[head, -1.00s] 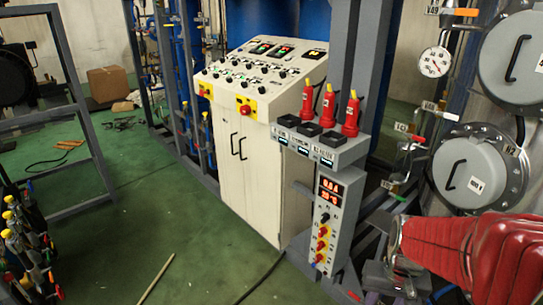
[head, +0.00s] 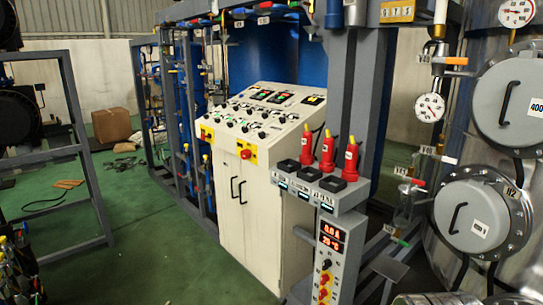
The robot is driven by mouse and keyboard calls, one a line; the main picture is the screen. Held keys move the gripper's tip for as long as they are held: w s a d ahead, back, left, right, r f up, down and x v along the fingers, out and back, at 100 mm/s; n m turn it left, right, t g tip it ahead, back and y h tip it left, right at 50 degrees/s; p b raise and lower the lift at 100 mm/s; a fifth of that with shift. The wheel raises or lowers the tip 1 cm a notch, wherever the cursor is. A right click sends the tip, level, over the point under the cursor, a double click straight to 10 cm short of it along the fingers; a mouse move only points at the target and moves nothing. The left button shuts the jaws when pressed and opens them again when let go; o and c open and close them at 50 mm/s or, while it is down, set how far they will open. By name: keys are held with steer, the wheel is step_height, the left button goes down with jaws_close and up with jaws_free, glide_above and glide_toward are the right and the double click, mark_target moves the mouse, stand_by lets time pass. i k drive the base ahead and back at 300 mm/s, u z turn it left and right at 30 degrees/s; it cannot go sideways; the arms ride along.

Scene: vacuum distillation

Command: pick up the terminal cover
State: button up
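No part is clearly marked as the terminal cover, and I cannot tell which one it is. Upright red pieces with yellow tips, such as the front one (head: 350,160), stand in a row on a grey bracket (head: 345,200). Black square blocks, such as the front one (head: 333,184), sit in front of them. Small displays line the bracket's front edge. My gripper is not in view.
A cream control cabinet (head: 245,200) with knobs stands left of the bracket. A grey post with a red digital display (head: 332,237) is below the bracket. Round grey hatches (head: 475,215) and gauges are at right. Green floor (head: 160,260) is open at left.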

mark_target(507, 101)
steer(key=z, duration=1.15)
